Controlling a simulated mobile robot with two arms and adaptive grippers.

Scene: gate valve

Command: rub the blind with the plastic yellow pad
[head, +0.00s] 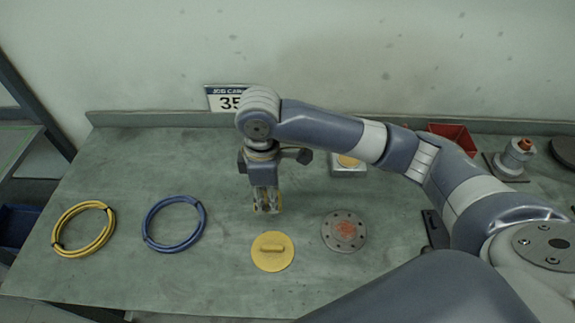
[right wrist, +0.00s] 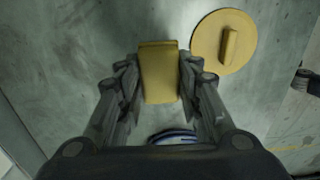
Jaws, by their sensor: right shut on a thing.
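My right gripper (head: 266,207) points down over the middle of the bench. In the right wrist view, its fingers (right wrist: 158,85) are shut on a yellow block-shaped pad (right wrist: 158,70), one finger on each side. In the head view the pad is mostly hidden by the fingers. The blind (head: 344,231), a grey round plate with holes around its rim and a reddish patch in its centre, lies flat on the bench to the right of the gripper and nearer the front. My left gripper is not in view.
A yellow disc with a raised grip (head: 272,251) lies just left of the blind; it also shows in the right wrist view (right wrist: 223,42). Blue (head: 174,223) and yellow (head: 83,229) coils lie left. A grey box (head: 348,171) and red bin (head: 453,138) stand behind my arm.

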